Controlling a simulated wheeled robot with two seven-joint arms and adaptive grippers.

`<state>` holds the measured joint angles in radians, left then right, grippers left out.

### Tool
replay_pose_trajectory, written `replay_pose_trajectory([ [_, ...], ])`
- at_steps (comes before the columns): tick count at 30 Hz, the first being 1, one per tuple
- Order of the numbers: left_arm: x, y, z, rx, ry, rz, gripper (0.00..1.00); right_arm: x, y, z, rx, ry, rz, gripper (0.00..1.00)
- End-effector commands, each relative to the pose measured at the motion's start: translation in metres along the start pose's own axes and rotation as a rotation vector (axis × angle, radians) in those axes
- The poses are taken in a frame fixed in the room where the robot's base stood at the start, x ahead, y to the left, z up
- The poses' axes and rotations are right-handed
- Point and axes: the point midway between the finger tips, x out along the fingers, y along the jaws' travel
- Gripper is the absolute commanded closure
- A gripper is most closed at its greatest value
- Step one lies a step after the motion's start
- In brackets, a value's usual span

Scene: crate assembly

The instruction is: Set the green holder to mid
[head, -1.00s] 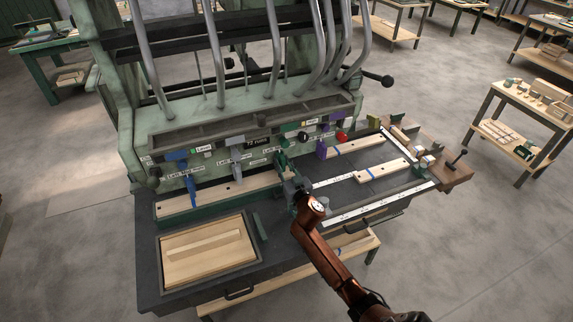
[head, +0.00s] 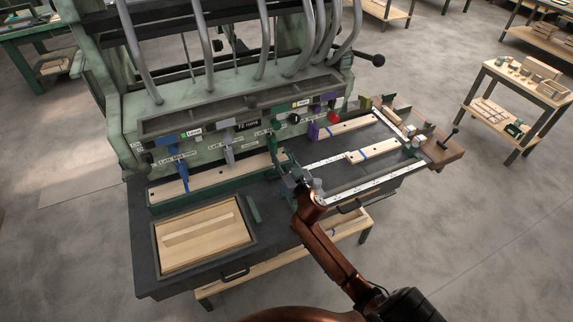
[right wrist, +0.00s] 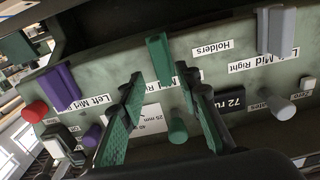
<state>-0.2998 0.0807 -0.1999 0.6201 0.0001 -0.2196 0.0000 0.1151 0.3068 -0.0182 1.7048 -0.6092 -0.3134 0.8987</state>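The green holder (right wrist: 158,58) shows in the right wrist view as a green upright tab on the machine's front panel, over a partly covered Left Mid Right label (right wrist: 187,74). I cannot tell which mark it stands at. My right gripper (right wrist: 160,85) is open, with its two green-padded fingers apart and nothing between them. The holder is beyond the fingertips, roughly between them in the picture; contact is not clear. In the head view the right gripper (head: 292,179) is in front of the panel, near the green holder (head: 276,145). My left gripper is not in view.
A purple holder (right wrist: 60,88) and a grey holder (right wrist: 276,32) flank the green one. A green knob (right wrist: 178,129), red knob (right wrist: 35,111) and grey knob (right wrist: 281,107) stick out nearby. A wooden board (head: 203,236) lies in a tray at the bench's front left.

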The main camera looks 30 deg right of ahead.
Motion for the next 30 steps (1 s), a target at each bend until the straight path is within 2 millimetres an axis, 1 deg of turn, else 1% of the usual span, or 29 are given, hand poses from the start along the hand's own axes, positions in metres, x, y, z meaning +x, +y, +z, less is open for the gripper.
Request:
replay_pose_trajectory([
  [1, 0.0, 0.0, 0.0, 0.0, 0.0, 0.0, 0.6, -0.012, 0.0, 0.001, 0.003, -0.001, 0.0, 0.7],
  [3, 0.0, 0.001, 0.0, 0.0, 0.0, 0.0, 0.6, -0.026, 0.0, 0.001, 0.002, -0.001, 0.0, 0.7],
  [6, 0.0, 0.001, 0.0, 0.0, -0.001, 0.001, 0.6, -0.042, 0.0, 0.001, 0.002, -0.001, 0.0, 0.7],
  [10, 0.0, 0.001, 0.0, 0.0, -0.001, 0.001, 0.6, -0.057, 0.0, 0.001, 0.001, -0.001, 0.001, 0.7],
  [15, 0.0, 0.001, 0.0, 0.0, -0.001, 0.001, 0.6, -0.063, 0.0, 0.0, 0.001, -0.001, 0.001, 0.7],
  [30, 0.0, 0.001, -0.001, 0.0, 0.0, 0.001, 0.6, -0.063, 0.0, 0.0, 0.0, 0.0, 0.001, 0.7],
])
